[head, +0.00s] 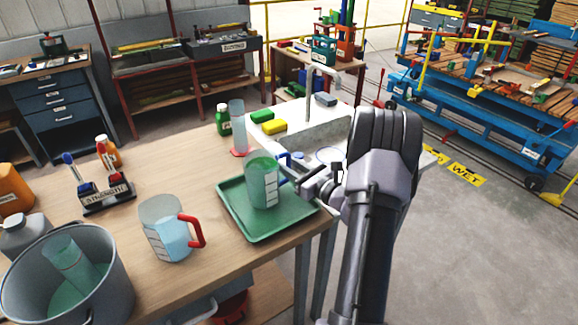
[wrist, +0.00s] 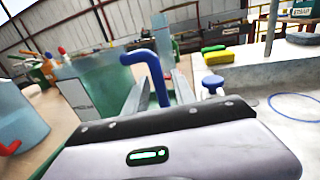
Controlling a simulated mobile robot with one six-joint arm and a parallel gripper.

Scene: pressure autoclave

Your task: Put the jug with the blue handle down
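The jug with the blue handle (head: 263,184) is clear with green liquid and stands upright on the green tray (head: 240,225), as far as I can see. In the wrist view the jug (wrist: 97,82) fills the left middle, with its blue handle (wrist: 151,68) toward me. My gripper (head: 300,183) is at the jug's right side, at handle height. In the wrist view its two fingers (wrist: 162,90) lie either side of the handle, with a gap visible beside it, so they look open around it. The lower handle is partly hidden by the gripper body.
A red-handled jug (head: 170,232) stands left of the tray, near a metal bucket (head: 105,295). A measuring cylinder (head: 238,128) and green bottle (head: 223,119) stand behind. The sink (head: 325,133), with sponges (head: 273,126) on its edge, is behind right. The table's front edge is close.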

